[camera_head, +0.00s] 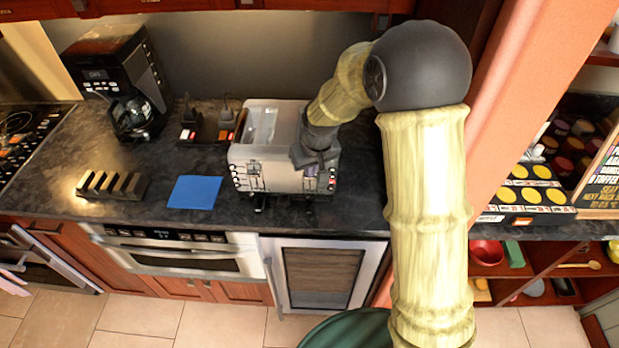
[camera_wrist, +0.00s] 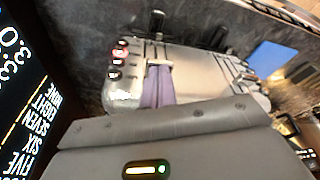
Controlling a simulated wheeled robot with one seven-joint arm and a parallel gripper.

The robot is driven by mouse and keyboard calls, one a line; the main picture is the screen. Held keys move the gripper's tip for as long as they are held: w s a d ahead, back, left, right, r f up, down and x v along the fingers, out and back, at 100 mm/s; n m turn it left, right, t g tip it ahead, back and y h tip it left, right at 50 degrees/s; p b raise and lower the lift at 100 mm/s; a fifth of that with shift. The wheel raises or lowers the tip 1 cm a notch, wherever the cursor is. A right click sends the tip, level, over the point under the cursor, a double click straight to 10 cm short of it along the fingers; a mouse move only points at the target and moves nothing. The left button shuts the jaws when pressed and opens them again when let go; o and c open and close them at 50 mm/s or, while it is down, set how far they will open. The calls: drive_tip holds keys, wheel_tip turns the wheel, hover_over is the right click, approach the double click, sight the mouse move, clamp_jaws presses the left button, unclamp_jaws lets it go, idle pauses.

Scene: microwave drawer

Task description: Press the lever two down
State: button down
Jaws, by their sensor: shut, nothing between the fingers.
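A silver toaster (camera_head: 266,172) stands on the dark counter, with its slots on top and controls on its front. It also shows in the wrist view (camera_wrist: 205,72). Black tabs stick out low at its front; one is in the head view (camera_head: 260,203), two are in the wrist view (camera_wrist: 217,38). I cannot tell for sure which is lever two. My gripper (camera_head: 312,173) is shut and empty, in front of the toaster's right half. In the wrist view my purplish fingers (camera_wrist: 158,72) are together over the front panel. Whether they touch it is unclear; they hide part of it.
A blue mat (camera_head: 195,192) and a slotted dark block (camera_head: 112,185) lie left of the toaster. A coffee maker (camera_head: 125,85) stands at the back left, with plugged sockets (camera_head: 208,125) beside the toaster. An orange-pink wall edge (camera_head: 500,130) rises close on the right.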

drive_tip(key=shift+f, duration=0.1)
wheel_tip(320, 180, down, 6)
drive_tip(key=b, duration=0.4)
drive_tip(key=shift+r, duration=0.2)
drive_tip(key=f+b, duration=0.1)
drive_tip(key=s+f+b, duration=0.1)
drive_tip(key=shift+s+d+f, duration=0.1)
drive_tip(key=shift+s+f, duration=0.05)
drive_tip(key=shift+f, duration=0.25)
drive_tip(key=shift+s, duration=0.1)
drive_tip(key=s+b+v, duration=0.1)
drive_tip(key=v, duration=1.8)
drive_tip(key=shift+d+f, duration=0.25)
drive_tip(key=shift+d, duration=0.15)
drive_tip(key=shift+s, duration=0.1)
